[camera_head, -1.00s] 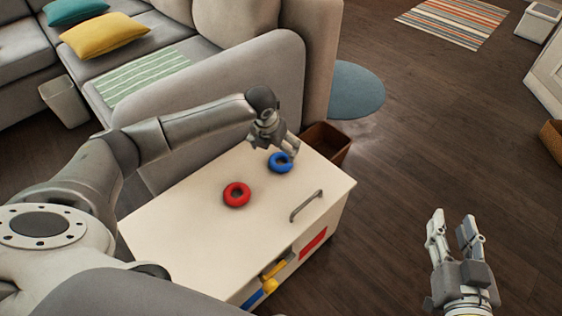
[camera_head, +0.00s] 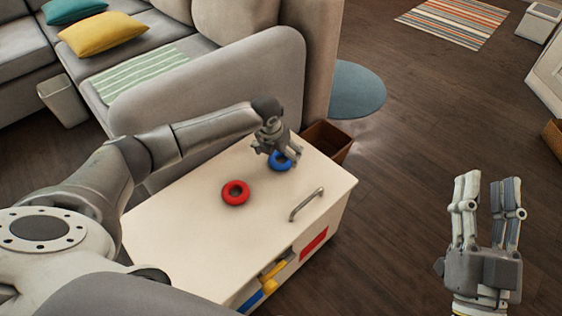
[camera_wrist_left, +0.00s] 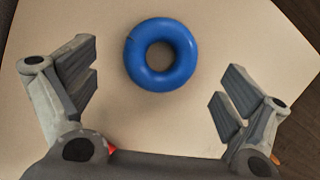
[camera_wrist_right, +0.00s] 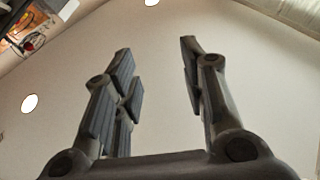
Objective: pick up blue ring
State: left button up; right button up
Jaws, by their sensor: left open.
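The blue ring (camera_head: 279,161) lies flat on the white cabinet top (camera_head: 180,230), near its far right corner. My left gripper (camera_head: 281,162) is over it, pointing down, and hides part of it in the head view. In the left wrist view the whole blue ring (camera_wrist_left: 161,54) shows between and a little ahead of the open fingers (camera_wrist_left: 155,85), touching neither. My right gripper (camera_head: 487,180) is raised at the right of the head view, over the floor. Its fingers (camera_wrist_right: 152,55) are apart and empty in the right wrist view.
A red ring (camera_head: 235,192) lies on the cabinet top, left of the blue ring. A metal handle (camera_head: 306,205) stands on the top near the right edge. A grey sofa (camera_head: 215,85) stands behind the cabinet. A brown box (camera_head: 328,140) sits beyond the far corner.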

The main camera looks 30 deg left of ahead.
aim_at(282, 162)
pick_arm(q)
jog(key=b+x, duration=0.1)
jog(key=x, duration=0.2)
jog(key=shift+d, duration=0.1)
pick_arm(e)
jog(key=s+r+t+y, duration=0.1)
jog(key=s+r+t, duration=0.3)
jog(key=r, duration=0.1)
jog(key=shift+s+d+r+y, duration=0.2)
jog(key=shift+s+r+y, duration=0.1)
jog(key=shift+r, duration=0.1)
pick_arm(q)
jog(key=c, duration=1.1)
